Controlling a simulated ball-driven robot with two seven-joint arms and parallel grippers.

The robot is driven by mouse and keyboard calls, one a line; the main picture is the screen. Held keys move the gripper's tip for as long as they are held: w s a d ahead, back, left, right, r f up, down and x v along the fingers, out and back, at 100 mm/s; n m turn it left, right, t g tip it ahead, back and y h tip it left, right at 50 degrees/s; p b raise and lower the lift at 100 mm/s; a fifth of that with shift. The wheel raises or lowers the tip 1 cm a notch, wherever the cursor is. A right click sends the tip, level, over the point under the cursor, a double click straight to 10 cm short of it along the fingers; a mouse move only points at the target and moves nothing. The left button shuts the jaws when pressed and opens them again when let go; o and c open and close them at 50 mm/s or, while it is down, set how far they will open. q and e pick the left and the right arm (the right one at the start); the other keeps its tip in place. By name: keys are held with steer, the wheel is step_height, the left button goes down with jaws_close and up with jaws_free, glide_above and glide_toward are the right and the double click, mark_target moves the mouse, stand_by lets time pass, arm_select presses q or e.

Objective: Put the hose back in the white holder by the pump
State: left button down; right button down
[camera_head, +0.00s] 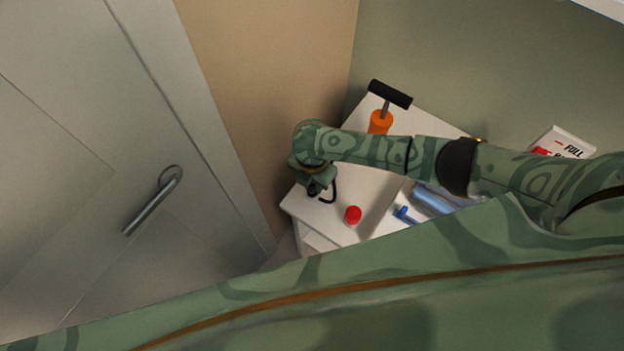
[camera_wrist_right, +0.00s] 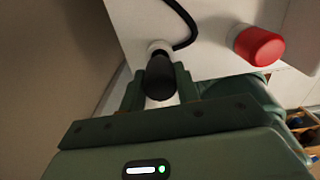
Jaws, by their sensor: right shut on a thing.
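The pump (camera_head: 379,122) is an orange cylinder with a black T-handle, standing on the white top beyond my right arm. My right gripper (camera_head: 314,186) is over the left corner of that top, pointing down. In the right wrist view it (camera_wrist_right: 160,84) is shut on the black end piece of the hose (camera_wrist_right: 160,76). The hose's thin black tube curves away beside it and also shows in the head view (camera_head: 333,190). A small white round piece (camera_wrist_right: 160,47) sits right at the black end piece; I cannot tell whether it is the holder or part of the hose. My left gripper is not in view.
A red cap (camera_head: 353,214) stands on the white top (camera_head: 322,218), right of my gripper; it also shows in the wrist view (camera_wrist_right: 259,45). Blue items (camera_head: 432,200) lie farther right. A white box with lettering (camera_head: 562,143) is at the back right. A grey door (camera_head: 95,170) and tan wall are left.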

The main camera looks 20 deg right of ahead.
steer(key=shift+f+b, duration=0.8)
steer(key=shift+f, duration=0.7)
steer(key=c, duration=0.9)
jaws_free()
steer(key=shift+c, duration=0.2)
step_height(320, 180, up, 16)
steer(key=p, duration=0.7)
steer(key=shift+r, duration=0.15)
